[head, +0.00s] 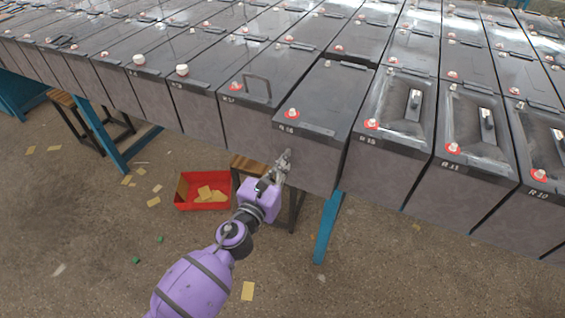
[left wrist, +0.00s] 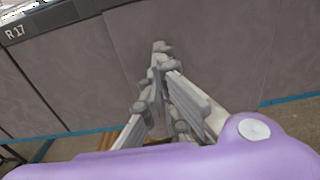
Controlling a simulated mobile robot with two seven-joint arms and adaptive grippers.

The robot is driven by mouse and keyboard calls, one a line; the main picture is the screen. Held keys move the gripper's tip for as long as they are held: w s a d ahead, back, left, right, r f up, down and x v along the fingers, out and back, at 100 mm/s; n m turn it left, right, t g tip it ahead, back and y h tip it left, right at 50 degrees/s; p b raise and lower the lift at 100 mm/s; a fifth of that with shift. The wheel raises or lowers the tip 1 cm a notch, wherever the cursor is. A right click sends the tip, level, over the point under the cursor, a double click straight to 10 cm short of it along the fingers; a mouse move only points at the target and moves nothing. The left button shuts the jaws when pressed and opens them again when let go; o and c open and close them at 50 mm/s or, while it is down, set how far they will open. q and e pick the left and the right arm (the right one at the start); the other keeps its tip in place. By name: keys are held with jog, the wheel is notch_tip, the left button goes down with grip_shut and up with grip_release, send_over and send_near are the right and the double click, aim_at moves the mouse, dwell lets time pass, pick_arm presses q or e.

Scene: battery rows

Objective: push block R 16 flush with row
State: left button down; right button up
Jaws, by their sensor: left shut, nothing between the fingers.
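Block R 16 (head: 308,163) is a dark grey battery with a red-and-white terminal and a label on its front top edge. It stands out toward me past its neighbours R 17 (head: 245,125) and R 15 (head: 385,170), with a dark gap behind its back edge. My left gripper (head: 286,156) is shut and empty, its fingertips at the front face of R 16, left of the middle. In the left wrist view the closed fingers (left wrist: 161,48) point at the grey front face (left wrist: 220,45). I cannot tell whether they touch. My right gripper is not in view.
Long rows of similar batteries fill the bench, on blue legs (head: 328,225). A red bin (head: 183,190) with yellow pieces stands on the floor below, left of my left gripper. Yellow and green scraps lie on the floor. The space in front of the row is otherwise clear.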

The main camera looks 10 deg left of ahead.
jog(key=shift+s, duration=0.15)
pick_arm(q)
jog(key=x, duration=0.5)
jog(key=shift+w+d+r, duration=0.1)
jog(key=shift+w+r, duration=0.15)
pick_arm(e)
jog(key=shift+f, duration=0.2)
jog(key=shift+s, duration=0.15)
